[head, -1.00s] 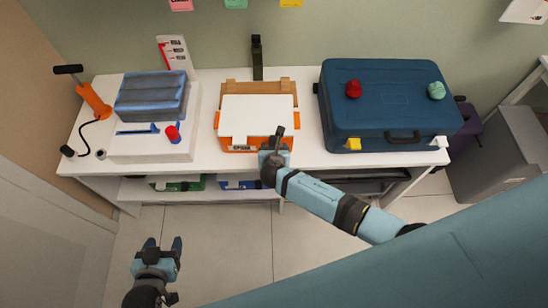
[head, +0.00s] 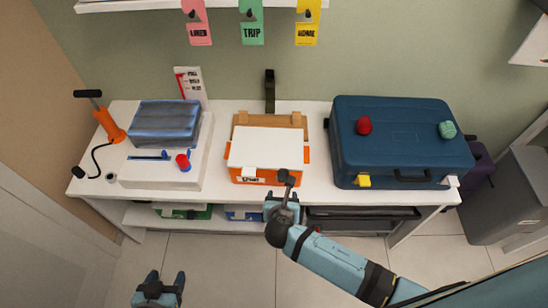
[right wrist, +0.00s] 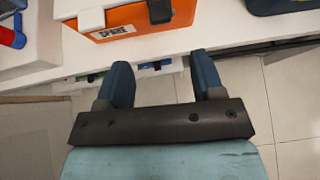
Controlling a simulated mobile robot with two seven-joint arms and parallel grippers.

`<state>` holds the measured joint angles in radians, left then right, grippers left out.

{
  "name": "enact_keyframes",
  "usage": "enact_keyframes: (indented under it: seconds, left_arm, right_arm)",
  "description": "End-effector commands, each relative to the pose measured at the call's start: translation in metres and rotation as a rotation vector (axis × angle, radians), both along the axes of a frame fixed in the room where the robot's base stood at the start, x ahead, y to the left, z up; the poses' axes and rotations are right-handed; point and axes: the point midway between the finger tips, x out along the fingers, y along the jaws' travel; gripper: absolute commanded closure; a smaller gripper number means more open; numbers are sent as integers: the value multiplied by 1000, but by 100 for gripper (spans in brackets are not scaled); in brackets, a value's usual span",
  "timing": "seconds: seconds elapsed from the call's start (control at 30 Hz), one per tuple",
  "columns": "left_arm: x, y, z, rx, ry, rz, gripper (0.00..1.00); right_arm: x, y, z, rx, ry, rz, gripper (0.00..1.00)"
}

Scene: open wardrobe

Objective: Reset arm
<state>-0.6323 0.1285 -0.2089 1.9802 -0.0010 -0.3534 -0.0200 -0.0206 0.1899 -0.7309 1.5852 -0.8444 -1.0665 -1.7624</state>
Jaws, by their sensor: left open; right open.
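My right gripper (head: 283,197) is at the front edge of the white table, just in front of the orange and white case (head: 262,147). In the right wrist view its two dark blue fingers (right wrist: 160,82) are apart with nothing between them. The case, with a label reading SPARE, shows beyond the fingers in that view (right wrist: 125,20). My left gripper (head: 163,280) is low at the bottom left of the head view, over the floor in front of the table. Its fingers are apart and it appears empty.
A blue suitcase (head: 398,140) stands right on the table (head: 318,192). Pink, green and yellow tags (head: 251,22) hang above. A lower shelf holds bins. Floor in front is clear.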

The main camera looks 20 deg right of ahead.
Motion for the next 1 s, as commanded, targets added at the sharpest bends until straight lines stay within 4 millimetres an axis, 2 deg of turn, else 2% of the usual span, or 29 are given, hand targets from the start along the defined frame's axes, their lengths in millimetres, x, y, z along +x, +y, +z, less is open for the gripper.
enact_keyframes:
  seconds: [0.23, 0.37, 0.47, 0.6, 0.7, 0.8, 1.0]
  left_arm:
    - [7, 0, 4, 0, -12, -1, 38]
    - [8, 0, 4, 0, -15, 0, 38]
    - [8, 0, 4, 0, -15, 0, 38]
    - [6, -1, 4, -1, -12, 1, 38]
    - [4, -1, 2, -2, -8, 1, 38]
    - [1, -1, 1, -3, -1, 2, 38]
    - [-2, -1, 0, -4, 3, 3, 38]
  right_arm:
    - [-2, -1, 1, 24, 0, -18, 38]
    - [-18, -11, 11, 219, 6, -184, 38]
    - [-44, -28, 27, 507, 9, -454, 38]
    - [-89, -61, 59, 945, -7, -940, 38]
    - [-118, -80, 80, 1170, -31, -1238, 38]
    - [-140, -93, 98, 1320, -55, -1458, 38]
    - [-174, -111, 128, 1508, -101, -1780, 38]
